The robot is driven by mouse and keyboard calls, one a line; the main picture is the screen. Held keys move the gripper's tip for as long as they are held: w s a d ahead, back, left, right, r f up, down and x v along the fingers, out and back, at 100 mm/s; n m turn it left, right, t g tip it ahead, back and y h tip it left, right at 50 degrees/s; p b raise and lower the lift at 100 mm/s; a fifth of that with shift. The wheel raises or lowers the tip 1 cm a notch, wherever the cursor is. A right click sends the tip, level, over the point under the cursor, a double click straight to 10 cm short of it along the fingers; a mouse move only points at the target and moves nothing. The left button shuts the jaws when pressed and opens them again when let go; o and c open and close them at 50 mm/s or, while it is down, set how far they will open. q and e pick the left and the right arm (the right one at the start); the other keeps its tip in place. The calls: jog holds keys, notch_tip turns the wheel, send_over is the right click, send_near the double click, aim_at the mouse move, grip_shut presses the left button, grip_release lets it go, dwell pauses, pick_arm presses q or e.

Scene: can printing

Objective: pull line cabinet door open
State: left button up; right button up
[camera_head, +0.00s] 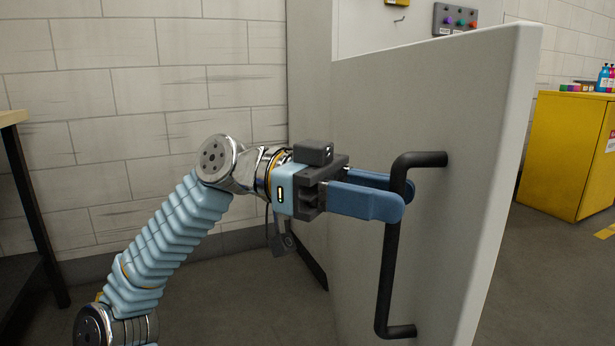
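The cabinet door (400,110) is a large pale grey panel. It stands swung out at an angle, with its thick free edge (495,190) to the right. A black bar handle (391,270) runs upright on its face near that edge. My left gripper (408,198) reaches in from the left at the handle's upper part. Its two blue fingers lie on either side of the bar, one in front and one behind, and look closed on it. The front finger hides a short piece of the bar. My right gripper is not in view.
A control panel with coloured buttons (458,20) shows above the door. A yellow cabinet (565,150) with bottles on top stands at the right. A table with a dark leg (35,215) is at the left edge. A brick wall (120,100) is behind my arm.

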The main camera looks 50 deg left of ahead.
pick_arm(q)
jog(key=p+v, duration=0.1)
jog(key=v, duration=1.1)
